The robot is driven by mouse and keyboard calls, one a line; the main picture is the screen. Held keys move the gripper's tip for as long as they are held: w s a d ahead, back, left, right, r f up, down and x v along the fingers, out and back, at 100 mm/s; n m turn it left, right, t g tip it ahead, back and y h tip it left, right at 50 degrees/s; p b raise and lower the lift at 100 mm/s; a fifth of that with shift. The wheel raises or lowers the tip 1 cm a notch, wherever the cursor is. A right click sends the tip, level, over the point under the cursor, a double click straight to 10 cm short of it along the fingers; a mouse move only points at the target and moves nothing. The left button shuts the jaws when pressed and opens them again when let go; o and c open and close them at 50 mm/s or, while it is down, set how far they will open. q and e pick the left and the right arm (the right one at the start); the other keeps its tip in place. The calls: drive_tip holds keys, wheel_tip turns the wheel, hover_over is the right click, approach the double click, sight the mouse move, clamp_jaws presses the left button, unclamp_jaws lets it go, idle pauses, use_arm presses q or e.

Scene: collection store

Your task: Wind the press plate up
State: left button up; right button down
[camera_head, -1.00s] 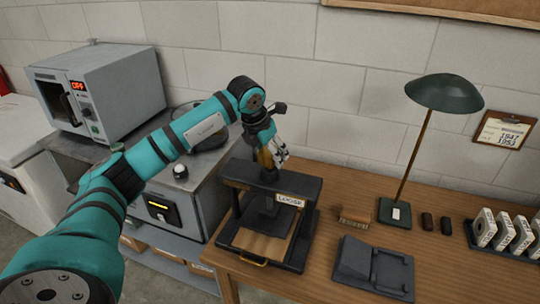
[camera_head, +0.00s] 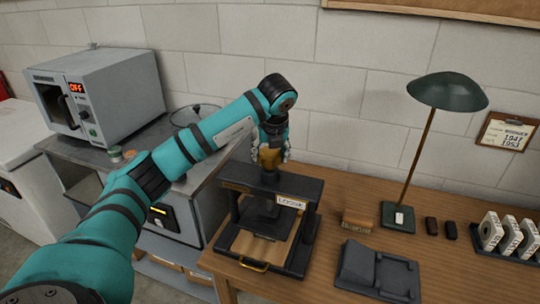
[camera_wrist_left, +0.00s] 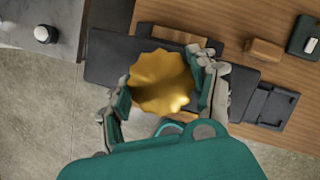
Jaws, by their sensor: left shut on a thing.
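The black press (camera_head: 308,205) stands on the wooden table, with a label on its top bar. Its dark press plate (camera_head: 262,222) hangs inside the frame above a wooden base; I cannot tell the exact gap. A brass wheel (camera_head: 269,158) sits on top of the press and shows as a gold scalloped disc in the left wrist view (camera_wrist_left: 160,82). My left gripper (camera_head: 272,152) comes from above, shut on the wheel, with a finger on each side of it in the wrist view. My right gripper is not in view.
A green lamp (camera_head: 447,91), a brown block (camera_head: 357,220) and a dark grey tray-like device (camera_head: 375,272) are right of the press. White labelled spools (camera_head: 508,233) stand at far right. A grey oven (camera_head: 98,92) stands left. The table front is clear.

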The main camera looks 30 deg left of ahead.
use_arm(q)
drive_tip(key=shift+r+n, duration=0.1)
drive_tip(key=shift+n, duration=0.4)
drive_tip(key=o, duration=1.2)
drive_tip(key=v, duration=1.2)
drive_tip(key=shift+w+d, duration=0.1)
drive_tip(key=shift+w, duration=0.2)
